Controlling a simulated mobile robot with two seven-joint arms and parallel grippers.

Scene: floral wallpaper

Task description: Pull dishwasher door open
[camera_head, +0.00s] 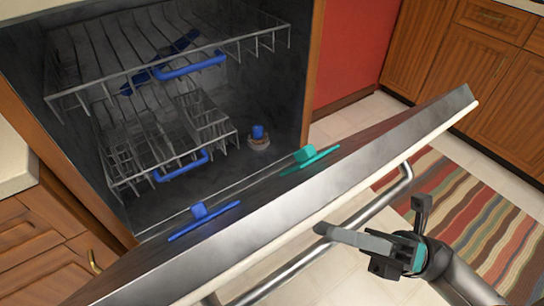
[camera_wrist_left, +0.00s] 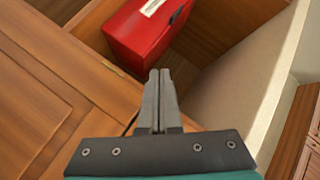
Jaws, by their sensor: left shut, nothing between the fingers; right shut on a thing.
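The dishwasher door (camera_head: 265,205) is tilted partway down in the head view, its inner face up and its outer side facing me. A long metal bar handle (camera_head: 378,203) runs along the outer side. My right gripper (camera_head: 322,229) comes in from the lower right and is shut on the handle, its fingertips at the bar. The dishwasher interior (camera_head: 270,95) is visible behind the door. My left gripper (camera_wrist_left: 158,75) shows only in the left wrist view, shut and empty, near wooden cabinet fronts and away from the door.
An upper rack (camera_head: 110,62) and a lower rack (camera_head: 140,155) sit inside the dishwasher. Wooden cabinets (camera_head: 470,70) stand behind at right. A striped rug (camera_head: 465,215) lies on the tiled floor. The left wrist view shows a red box (camera_wrist_left: 145,35) among wooden panels.

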